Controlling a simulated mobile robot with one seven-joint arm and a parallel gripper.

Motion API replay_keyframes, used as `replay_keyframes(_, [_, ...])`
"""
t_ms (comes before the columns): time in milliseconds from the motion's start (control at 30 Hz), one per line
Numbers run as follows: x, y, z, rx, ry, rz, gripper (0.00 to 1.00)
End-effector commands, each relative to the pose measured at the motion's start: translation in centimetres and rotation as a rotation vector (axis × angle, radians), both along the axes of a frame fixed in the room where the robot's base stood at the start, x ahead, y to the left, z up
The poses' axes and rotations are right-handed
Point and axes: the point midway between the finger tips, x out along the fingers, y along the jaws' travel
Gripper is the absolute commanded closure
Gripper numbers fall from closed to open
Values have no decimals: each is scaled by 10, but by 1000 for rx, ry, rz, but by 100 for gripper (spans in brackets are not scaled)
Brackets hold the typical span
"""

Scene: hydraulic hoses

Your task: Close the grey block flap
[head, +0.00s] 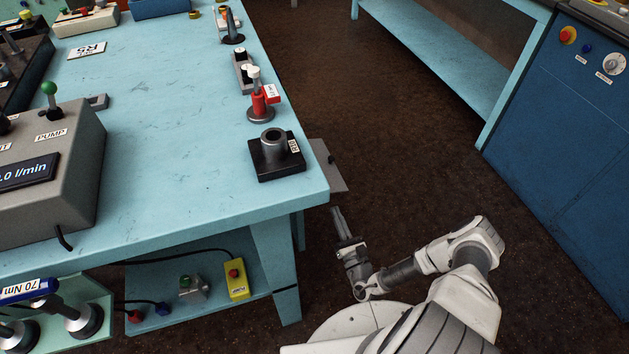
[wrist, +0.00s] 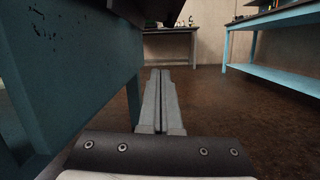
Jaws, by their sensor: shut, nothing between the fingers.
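A flat grey plate (head: 330,168) juts out past the right edge of the blue table in the head view, with a small dark knob near its right side. It looks like the flap, standing open away from the table; its hinge is hidden by the tabletop. My gripper (head: 335,209) is just in front of the plate, beside the table corner and apparently lower than the tabletop. Its fingers are together and empty. In the wrist view my gripper (wrist: 160,72) points forward alongside the table, with a dark panel (wrist: 146,8) above; I cannot tell whether that is the flap.
The blue table (head: 190,150) is close on the left. A black block with a grey socket (head: 273,145) and a red valve (head: 262,105) stand near its right edge. A blue cabinet (head: 560,130) stands at right. The dark floor (head: 400,130) between is clear.

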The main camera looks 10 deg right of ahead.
Motion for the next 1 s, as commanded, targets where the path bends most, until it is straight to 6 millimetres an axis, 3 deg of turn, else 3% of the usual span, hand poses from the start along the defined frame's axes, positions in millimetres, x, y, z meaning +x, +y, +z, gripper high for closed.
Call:
replay_keyframes(100, [0, -9, -7, 6, 5, -61, 100])
replay_keyframes(267, [12, -8, -4, 7, 4, -68, 100])
replay_keyframes(700, [99, 8, 16, 7, 3, -60, 100])
replay_keyframes(800, [96, 3, 34, 8, 5, -62, 100])
replay_keyframes(1000, [97, 2, 51, 7, 4, -61, 100])
